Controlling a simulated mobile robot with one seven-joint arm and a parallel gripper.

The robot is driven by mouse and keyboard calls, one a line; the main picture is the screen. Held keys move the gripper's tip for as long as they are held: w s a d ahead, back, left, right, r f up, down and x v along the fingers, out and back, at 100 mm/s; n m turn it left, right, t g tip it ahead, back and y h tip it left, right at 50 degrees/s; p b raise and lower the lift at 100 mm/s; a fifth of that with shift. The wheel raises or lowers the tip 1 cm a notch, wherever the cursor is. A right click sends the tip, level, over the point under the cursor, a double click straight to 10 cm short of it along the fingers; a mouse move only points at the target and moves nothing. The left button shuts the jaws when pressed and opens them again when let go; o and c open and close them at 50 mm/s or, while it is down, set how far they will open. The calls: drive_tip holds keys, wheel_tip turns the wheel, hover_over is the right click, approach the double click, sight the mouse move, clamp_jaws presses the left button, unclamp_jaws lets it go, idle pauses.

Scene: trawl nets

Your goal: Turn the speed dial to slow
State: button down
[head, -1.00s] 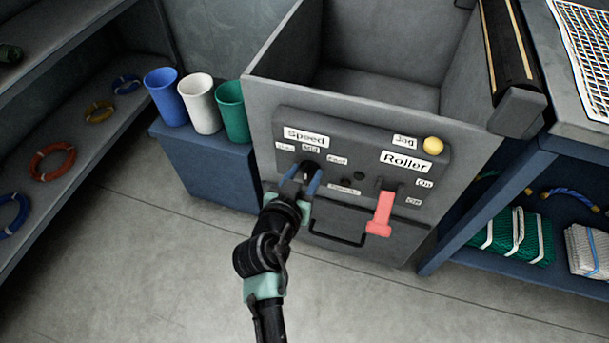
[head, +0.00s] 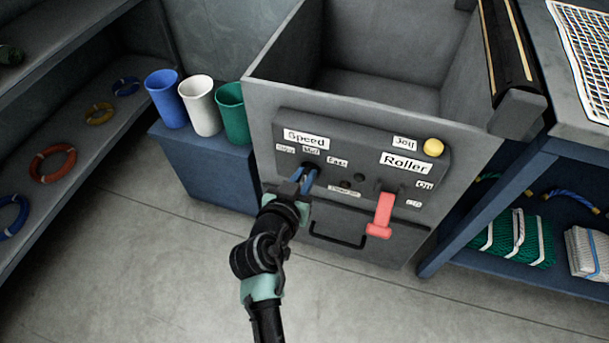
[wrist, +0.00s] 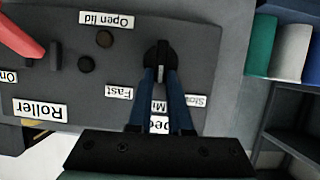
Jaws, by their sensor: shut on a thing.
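The speed dial (head: 312,167) is a small black knob on the grey control panel, under the white "Speed" label (head: 306,139). Around it are Slow, Mid and Fast labels; Slow (head: 285,149) is at the left in the head view. My gripper (head: 305,180) has its blue fingers shut on the dial. The wrist view shows the panel upside down, with the dial (wrist: 160,52) between the fingertips and a pale line on it. The Slow label (wrist: 195,101) is at the right there, partly hidden by a finger. I cannot tell the exact setting.
A red roller lever (head: 381,213), a yellow jog button (head: 433,147) and small dark knobs share the panel. A drawer handle (head: 337,235) is below. Blue, white and green cups (head: 198,104) stand on a blue cabinet at the left. The floor in front is clear.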

drive_tip(key=n+h, duration=0.1)
drive_tip(key=a+n+h+b, duration=0.1)
drive_tip(key=n, duration=0.1)
drive_tip(key=shift+w+f, duration=0.2)
drive_tip(key=shift+w+a+f+n+g+h+b, duration=0.15)
drive_tip(key=shift+n+h+b, duration=0.3)
drive_tip(key=shift+n, duration=0.3)
drive_tip(key=shift+s+a+f+n+g+h+b, duration=0.15)
drive_tip(key=shift+n+h+b, duration=0.3)
drive_tip(key=shift+n, duration=0.3)
drive_tip(key=shift+w+r, duration=0.1)
drive_tip(key=c, duration=0.8)
unclamp_jaws()
drive_tip(key=shift+d, duration=0.1)
drive_tip(key=shift+c, duration=0.2)
drive_tip(key=p+v, duration=0.3)
drive_tip(key=v, duration=1)
drive_tip(key=shift+p, duration=0.3)
